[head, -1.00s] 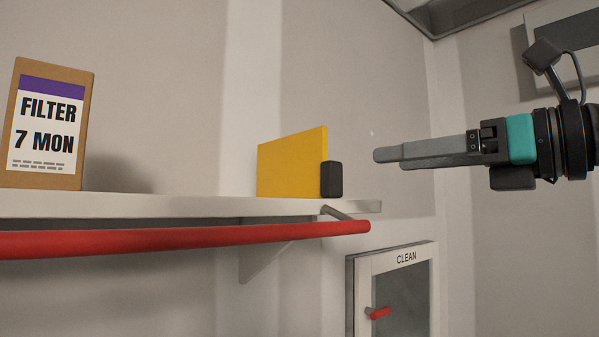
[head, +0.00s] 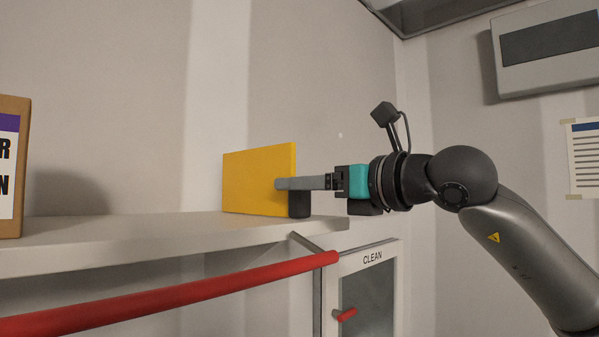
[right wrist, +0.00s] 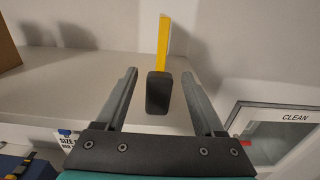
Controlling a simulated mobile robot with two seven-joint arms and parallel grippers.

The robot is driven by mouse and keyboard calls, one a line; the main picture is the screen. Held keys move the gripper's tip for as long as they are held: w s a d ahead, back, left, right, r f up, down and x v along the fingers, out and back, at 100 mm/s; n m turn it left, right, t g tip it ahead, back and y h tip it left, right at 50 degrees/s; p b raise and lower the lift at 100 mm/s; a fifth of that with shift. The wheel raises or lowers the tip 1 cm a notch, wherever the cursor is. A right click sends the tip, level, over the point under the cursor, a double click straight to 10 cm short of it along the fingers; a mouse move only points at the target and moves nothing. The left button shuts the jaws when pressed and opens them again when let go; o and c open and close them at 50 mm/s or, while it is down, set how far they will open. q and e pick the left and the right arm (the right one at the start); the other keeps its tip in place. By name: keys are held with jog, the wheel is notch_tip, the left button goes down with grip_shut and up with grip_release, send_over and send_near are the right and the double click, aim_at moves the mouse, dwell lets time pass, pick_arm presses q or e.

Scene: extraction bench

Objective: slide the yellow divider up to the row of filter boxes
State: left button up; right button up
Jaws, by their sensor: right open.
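The yellow divider (head: 259,180) stands upright near the right end of the white shelf (head: 120,238). A dark block (head: 299,204) sits at its near end; in the right wrist view the block (right wrist: 159,93) shows in front of the divider's thin edge (right wrist: 163,45). My right gripper (head: 281,184) is level with the shelf from the right, its fingertips beside the divider's end. In the right wrist view its open fingers (right wrist: 160,75) lie either side of the block, with gaps on both sides. A filter box (head: 12,165) is cut off at the left edge. My left gripper is out of view.
A red rail (head: 180,293) runs along the front below the shelf. A cabinet marked CLEAN (head: 369,290) is below the shelf's right end. The shelf between box and divider is clear. A grey wall unit (head: 548,45) hangs upper right.

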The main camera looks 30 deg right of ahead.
jog(key=shift+w+a, duration=0.25)
jog(key=shift+w, duration=0.45)
jog(key=shift+c, duration=0.3)
grip_shut()
dwell(0.7)
